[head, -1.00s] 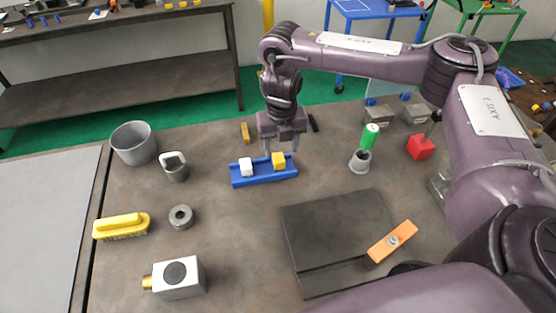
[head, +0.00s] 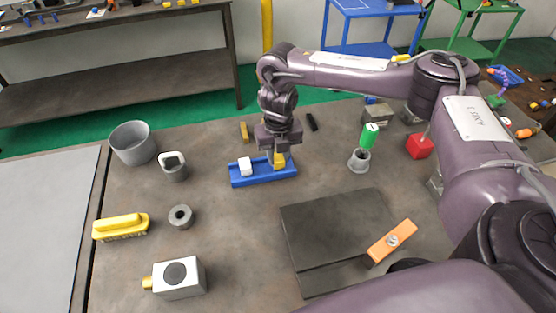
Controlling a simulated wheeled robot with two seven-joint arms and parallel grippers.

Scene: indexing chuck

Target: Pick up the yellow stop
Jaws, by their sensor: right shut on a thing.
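The yellow stop (head: 280,161) is a small yellow block at the right end of a blue tray (head: 249,180). My right gripper (head: 279,155) points down over the tray and is shut on the yellow stop, its fingers covering part of the block. I cannot tell whether the stop is clear of the tray floor. My left gripper is not in view.
A green cylinder (head: 369,134) over a grey holder, and a red block (head: 419,147), stand to the right. A dark plate (head: 335,228) with an orange bar (head: 392,240) lies in front.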

